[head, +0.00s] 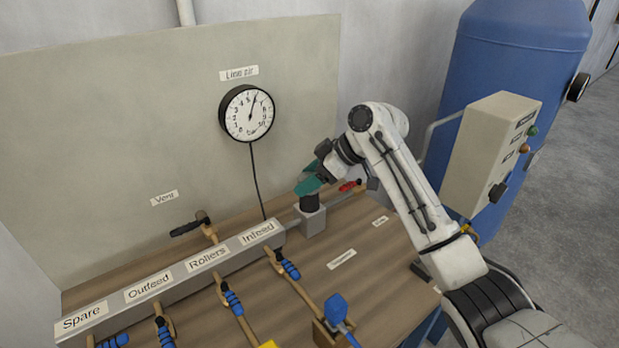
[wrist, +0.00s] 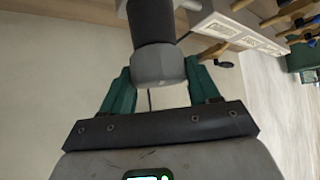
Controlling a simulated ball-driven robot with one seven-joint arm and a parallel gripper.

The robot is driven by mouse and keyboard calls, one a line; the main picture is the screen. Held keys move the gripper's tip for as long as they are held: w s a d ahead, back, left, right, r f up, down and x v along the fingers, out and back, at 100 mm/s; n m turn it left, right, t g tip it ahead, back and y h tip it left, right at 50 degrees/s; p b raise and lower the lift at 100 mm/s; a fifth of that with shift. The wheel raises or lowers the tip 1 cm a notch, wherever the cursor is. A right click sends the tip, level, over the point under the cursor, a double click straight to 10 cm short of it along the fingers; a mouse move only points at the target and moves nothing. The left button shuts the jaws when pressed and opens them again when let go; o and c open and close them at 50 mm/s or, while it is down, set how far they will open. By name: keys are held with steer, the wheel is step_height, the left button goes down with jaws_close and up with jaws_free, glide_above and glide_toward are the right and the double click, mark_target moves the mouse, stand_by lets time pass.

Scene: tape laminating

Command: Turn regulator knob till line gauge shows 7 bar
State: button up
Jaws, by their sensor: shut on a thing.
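The round line gauge (head: 247,113) hangs on the back panel under the "Line air" label. Its needle points up and a little right, just past the 5; the exact value is too small to read surely. The regulator (head: 310,202) stands upright on a grey block on the bench, below and right of the gauge. My gripper (head: 308,184) comes down on its top from the right, teal fingers shut on the regulator knob. In the wrist view the knob (wrist: 160,66) is a grey faceted end on a black cylinder, between the two fingers (wrist: 160,88).
A labelled manifold (head: 165,282) with several blue-handled valves runs along the bench at left. A red-handled valve (head: 349,186) sits close right of my gripper. A blue-handled part (head: 336,308) stands in front. A control box (head: 488,155) and blue tank (head: 520,50) are right.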

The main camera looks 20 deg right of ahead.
steer(key=m+t+h+p, duration=0.1)
steer(key=m+p, duration=0.1)
steer(key=m+t+h+p, duration=0.1)
steer(key=m+p, duration=0.1)
steer(key=shift+a+r+m+t+p, duration=0.1)
steer(key=shift+r+m+t+p, duration=0.1)
steer(key=shift+m+t+p, duration=0.15)
steer(key=m+t+h+p, duration=0.1)
steer(key=m+h+p, duration=0.2)
steer(key=m, duration=0.1)
steer(key=shift+f, duration=0.1)
steer(key=shift+m+t+h+p, duration=0.25)
steer(key=shift+m+h+p, duration=0.1)
steer(key=shift+m+h, duration=0.5)
steer(key=o, duration=1)
steer(key=shift+f, duration=0.1)
steer(key=shift+c, duration=0.2)
steer(key=v, duration=1)
steer(key=shift+s+r+b, duration=0.25)
steer(key=shift+r+b, duration=0.1)
